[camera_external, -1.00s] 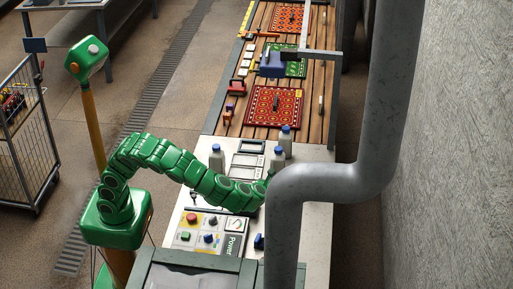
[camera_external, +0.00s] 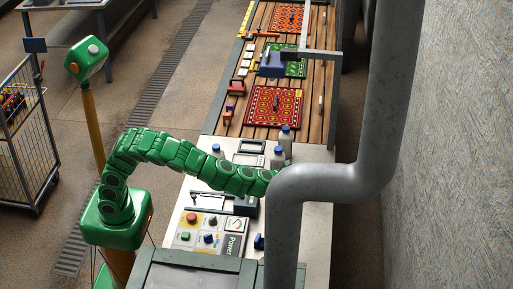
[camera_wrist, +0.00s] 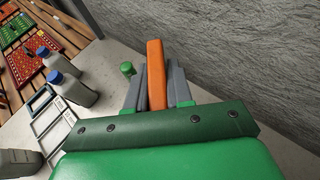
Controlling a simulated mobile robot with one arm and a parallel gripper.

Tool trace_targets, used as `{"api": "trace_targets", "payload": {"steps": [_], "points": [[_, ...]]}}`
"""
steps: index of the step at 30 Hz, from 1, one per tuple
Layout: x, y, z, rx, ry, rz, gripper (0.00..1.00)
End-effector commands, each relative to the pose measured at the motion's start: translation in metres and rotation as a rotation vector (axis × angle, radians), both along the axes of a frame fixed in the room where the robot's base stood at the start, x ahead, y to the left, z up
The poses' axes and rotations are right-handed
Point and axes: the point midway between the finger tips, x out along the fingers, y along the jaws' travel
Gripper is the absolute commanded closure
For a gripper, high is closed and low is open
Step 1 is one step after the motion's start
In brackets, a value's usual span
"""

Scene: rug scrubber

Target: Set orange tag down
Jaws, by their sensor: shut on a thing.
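The orange tag (camera_wrist: 155,62) is a long flat orange piece in the wrist view. It stands up between the two grey fingers of my gripper (camera_wrist: 160,90), which is shut on it. Its lower end is hidden by the green gripper body. The tag is over the pale counter (camera_wrist: 111,57) near the wall side; whether it touches the surface cannot be told. In the external view the grey pipe hides my gripper and the tag.
A small green-topped item (camera_wrist: 127,70) is close beside the fingers. A thick grey pipe (camera_external: 330,183) crosses the external view. A control panel (camera_external: 203,229) lies at the near end.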

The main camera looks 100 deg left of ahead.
Motion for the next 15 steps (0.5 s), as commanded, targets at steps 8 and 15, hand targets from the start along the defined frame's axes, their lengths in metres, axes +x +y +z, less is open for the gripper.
{"api": "trace_targets", "payload": {"steps": [8, 15], "points": [[0.034, -0.015, 0.006, 0.003, -0.002, -0.243, 1.0], [0.053, -0.034, 0.009, 0.003, -0.003, -0.45, 1.0]]}}
